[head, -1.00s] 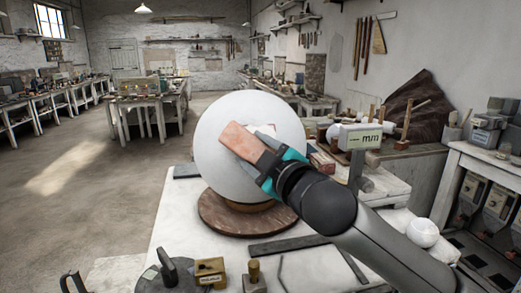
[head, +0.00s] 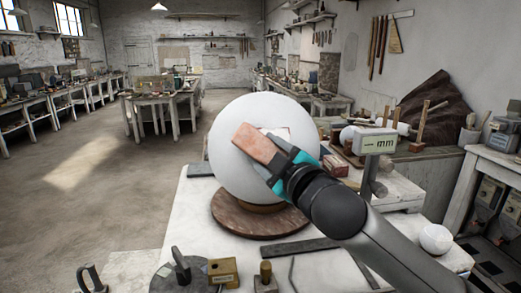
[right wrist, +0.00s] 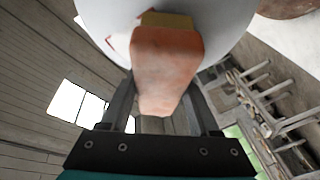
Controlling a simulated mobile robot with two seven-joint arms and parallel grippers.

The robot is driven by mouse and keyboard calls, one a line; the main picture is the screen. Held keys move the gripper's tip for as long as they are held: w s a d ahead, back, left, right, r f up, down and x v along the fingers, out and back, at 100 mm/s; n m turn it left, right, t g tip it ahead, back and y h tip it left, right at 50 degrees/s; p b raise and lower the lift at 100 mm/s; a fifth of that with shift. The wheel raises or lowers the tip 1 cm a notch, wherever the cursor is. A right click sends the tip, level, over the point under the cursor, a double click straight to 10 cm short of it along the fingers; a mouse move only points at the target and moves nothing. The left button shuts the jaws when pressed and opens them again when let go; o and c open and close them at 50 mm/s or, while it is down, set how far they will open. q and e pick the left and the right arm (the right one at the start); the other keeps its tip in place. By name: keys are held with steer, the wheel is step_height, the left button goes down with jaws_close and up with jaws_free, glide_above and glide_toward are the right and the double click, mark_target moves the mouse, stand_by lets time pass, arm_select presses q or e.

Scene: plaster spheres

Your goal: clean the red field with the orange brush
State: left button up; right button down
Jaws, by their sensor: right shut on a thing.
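The large white plaster sphere (head: 250,185) rests on a round brown turntable (head: 238,222) on the worktable. My right gripper (head: 272,166) is in front of the sphere and shut on the orange brush (head: 256,147), a worn pinkish-orange block. In the right wrist view the brush (right wrist: 167,65) sits between the fingers, with a yellowish strip at its far end against the sphere (right wrist: 225,20). I cannot tell whether it touches. A small pale patch with reddish edges, perhaps the red field (right wrist: 119,45), shows beside the brush and is mostly hidden. My left gripper is out of view.
A gauge marked "mm" (head: 375,143) stands right of the sphere. A small white ball (head: 435,239) lies at the table's right. A brass-coloured block (head: 222,271) and a dark bar (head: 298,248) lie in front. Open floor (head: 110,190) is to the left.

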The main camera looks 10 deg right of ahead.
steer(key=shift+s+d+f+b, duration=0.25)
steer(key=shift+d+f, duration=0.15)
steer(key=shift+d, duration=0.15)
steer(key=shift+s+d+f+b, duration=0.1)
steer(key=shift+s+d+f, duration=0.1)
steer(key=shift+d+f, duration=0.3)
steer(key=shift+w+a+r+p, duration=0.2)
steer(key=shift+a+r+p, duration=0.3)
steer(key=shift+r+p, duration=0.2)
steer(key=shift+w+a+r+p, duration=0.25)
steer(key=shift+a+r+p, duration=0.15)
steer(key=shift+a+p, duration=0.15)
steer(key=shift+w+a+r+p, duration=0.25)
steer(key=shift+a+r+p, duration=0.15)
steer(key=shift+a, duration=0.25)
steer(key=shift+f, duration=0.1)
steer(key=shift+d, duration=0.1)
steer(key=shift+s+d+f, duration=0.3)
steer(key=shift+s, duration=0.05)
steer(key=shift+s+d+f, duration=0.15)
steer(key=shift+s+d, duration=0.25)
steer(key=shift+s, duration=0.25)
